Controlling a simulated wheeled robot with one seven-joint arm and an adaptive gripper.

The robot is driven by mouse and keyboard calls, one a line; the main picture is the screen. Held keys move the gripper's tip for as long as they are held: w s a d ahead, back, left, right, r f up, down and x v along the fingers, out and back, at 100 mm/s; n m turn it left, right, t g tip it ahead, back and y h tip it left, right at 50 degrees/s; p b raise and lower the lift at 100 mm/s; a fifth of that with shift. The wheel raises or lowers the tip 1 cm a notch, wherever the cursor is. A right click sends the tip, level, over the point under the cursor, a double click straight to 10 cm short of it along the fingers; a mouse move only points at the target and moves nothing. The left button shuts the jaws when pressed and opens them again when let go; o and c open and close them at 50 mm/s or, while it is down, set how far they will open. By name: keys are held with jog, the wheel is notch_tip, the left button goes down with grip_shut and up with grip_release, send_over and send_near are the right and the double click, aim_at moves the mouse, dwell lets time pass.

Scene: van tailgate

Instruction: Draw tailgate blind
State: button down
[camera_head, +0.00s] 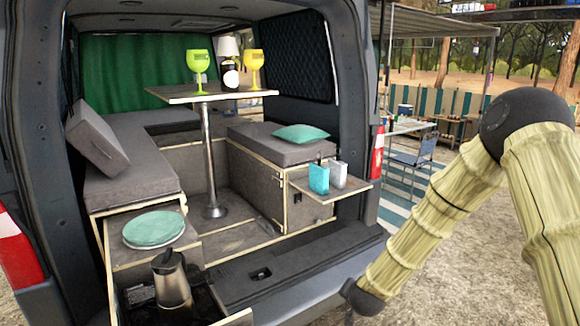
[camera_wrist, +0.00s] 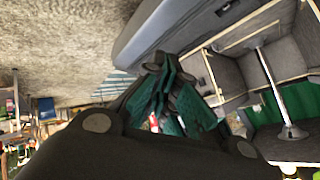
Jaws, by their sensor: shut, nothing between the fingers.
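The open rear of the van faces me in the head view. A green curtain (camera_head: 137,72) hangs across the far end of the cabin, behind the table; I cannot tell whether it is the tailgate blind. No other blind shows clearly at the rear opening. My gripper (camera_wrist: 160,70) shows in the wrist view, dark with green inner parts, its fingers together and empty. It is outside the van, near the rear bumper (camera_wrist: 180,25), apart from the curtain. In the head view my arm comes down at the right, and the gripper cannot be made out there.
A table (camera_head: 190,95) inside carries two goblets, a bottle and a lamp. A side shelf (camera_head: 345,190) with two small boxes juts out at the right of the opening. A moka pot (camera_head: 172,280) and green plates (camera_head: 153,229) stand at the front left. Gravel lies outside.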

jog(key=s+d+f+n+g, duration=0.1)
jog(key=s+f+n+g, duration=0.1)
jog(key=s+f, duration=0.85)
jog(key=s+f+n+g, duration=0.25)
jog(key=s+f, duration=0.55)
jog(key=s, duration=0.5)
jog(key=s+d+f+n+g, duration=0.1)
jog(key=s+f+g, duration=0.1)
jog(key=s, duration=1.1)
jog(key=s+d+f+n+g, duration=0.1)
jog(key=s+d+f+g, duration=0.1)
jog(key=s, duration=1.1)
jog(key=shift+s+d+f+n+g, duration=0.25)
jog(key=shift+s+f+n+g, duration=0.15)
jog(key=shift+f+g, duration=0.25)
